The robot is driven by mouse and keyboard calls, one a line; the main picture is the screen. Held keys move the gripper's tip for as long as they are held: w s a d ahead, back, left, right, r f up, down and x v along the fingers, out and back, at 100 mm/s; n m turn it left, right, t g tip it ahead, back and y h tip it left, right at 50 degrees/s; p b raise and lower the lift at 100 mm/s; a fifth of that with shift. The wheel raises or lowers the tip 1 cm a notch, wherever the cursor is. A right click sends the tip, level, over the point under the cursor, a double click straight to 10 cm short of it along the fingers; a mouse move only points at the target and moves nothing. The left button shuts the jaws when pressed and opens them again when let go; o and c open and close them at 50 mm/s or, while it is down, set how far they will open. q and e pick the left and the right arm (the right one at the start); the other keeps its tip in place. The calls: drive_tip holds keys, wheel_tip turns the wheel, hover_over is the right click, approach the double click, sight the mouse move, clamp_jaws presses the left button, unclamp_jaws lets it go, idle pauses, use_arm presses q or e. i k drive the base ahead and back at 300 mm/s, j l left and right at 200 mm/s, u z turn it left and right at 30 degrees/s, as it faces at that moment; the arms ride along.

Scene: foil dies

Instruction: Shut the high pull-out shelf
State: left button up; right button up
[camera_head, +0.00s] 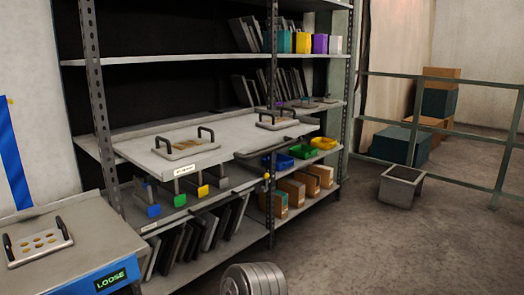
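The high pull-out shelf (225,144) is a grey tray in the rack at middle height. It stands out forward past the rack's front posts, with a white label (184,168) on its front edge. A plate with two black handles (184,146) lies on its left part, and another handled plate (277,120) lies farther right. Below it a lower shelf (172,215) holds upright plates with blue, green and yellow tags. Neither of my grippers is in view.
A bench (95,245) with a handled plate and a "LOOSE" sign stands at front left. The fixed upper shelf (180,59) holds coloured boxes. A grey bin (401,187) stands on the floor near a green railing (440,133). The floor at right front is clear.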

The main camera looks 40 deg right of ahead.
sight(237, 133)
drive_tip(key=i+j+z, duration=0.1)
drive_tip(key=z, duration=1.75)
drive_tip(key=j, duration=1.05)
drive_tip(key=i, duration=0.05)
